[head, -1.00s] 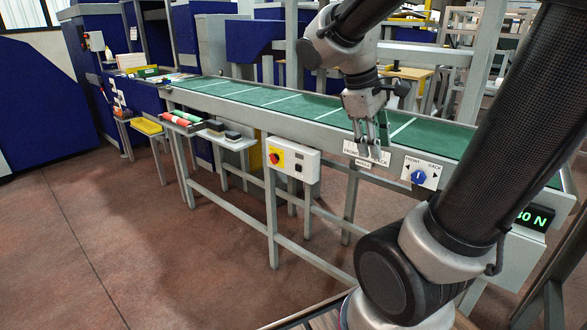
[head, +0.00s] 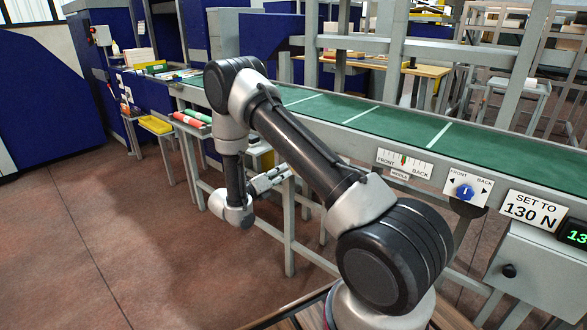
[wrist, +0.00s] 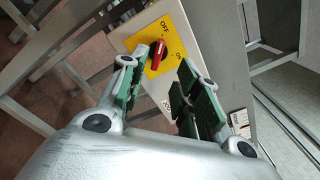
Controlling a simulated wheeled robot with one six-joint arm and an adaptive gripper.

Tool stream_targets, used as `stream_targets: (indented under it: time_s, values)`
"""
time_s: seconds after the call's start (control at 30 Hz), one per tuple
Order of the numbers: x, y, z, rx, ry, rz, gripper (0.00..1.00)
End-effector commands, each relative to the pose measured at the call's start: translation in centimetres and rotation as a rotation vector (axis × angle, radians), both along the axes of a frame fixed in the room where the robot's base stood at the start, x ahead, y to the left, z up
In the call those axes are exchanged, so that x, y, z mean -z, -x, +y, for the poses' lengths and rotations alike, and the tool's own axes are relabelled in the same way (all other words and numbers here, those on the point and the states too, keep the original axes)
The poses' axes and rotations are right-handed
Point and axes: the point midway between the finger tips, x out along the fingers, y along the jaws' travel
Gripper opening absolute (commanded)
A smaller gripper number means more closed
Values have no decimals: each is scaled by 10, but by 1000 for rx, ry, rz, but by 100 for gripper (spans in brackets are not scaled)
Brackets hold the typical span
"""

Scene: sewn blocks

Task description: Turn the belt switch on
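The belt switch is a red knob (wrist: 159,56) on a yellow plate with OFF and ON lettering, mounted on a pale box (wrist: 124,36). In the wrist view my gripper (wrist: 163,63) is open, with one finger on each side of the knob in the picture. The fingers look empty; I cannot tell how far the knob lies beyond the tips or whether they touch it. In the head view my gripper (head: 283,174) points right, low beside the conveyor frame. My arm hides the switch there. The knob's exact setting is not clear.
The green conveyor belt (head: 390,125) runs behind my arm. Its side carries a FRONT/BACK scale (head: 404,163), a blue knob (head: 464,191) and a SET TO 130 N sign (head: 533,210). Frame legs (head: 289,232) stand below. Open floor (head: 130,235) lies at left.

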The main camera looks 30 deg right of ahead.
Motion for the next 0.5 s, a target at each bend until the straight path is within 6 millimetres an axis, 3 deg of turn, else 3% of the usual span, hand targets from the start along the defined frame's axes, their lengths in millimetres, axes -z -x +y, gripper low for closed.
stream_targets:
  time_s: [0.5]
  values:
    - [4,-25,-65,-9,7,9,32]
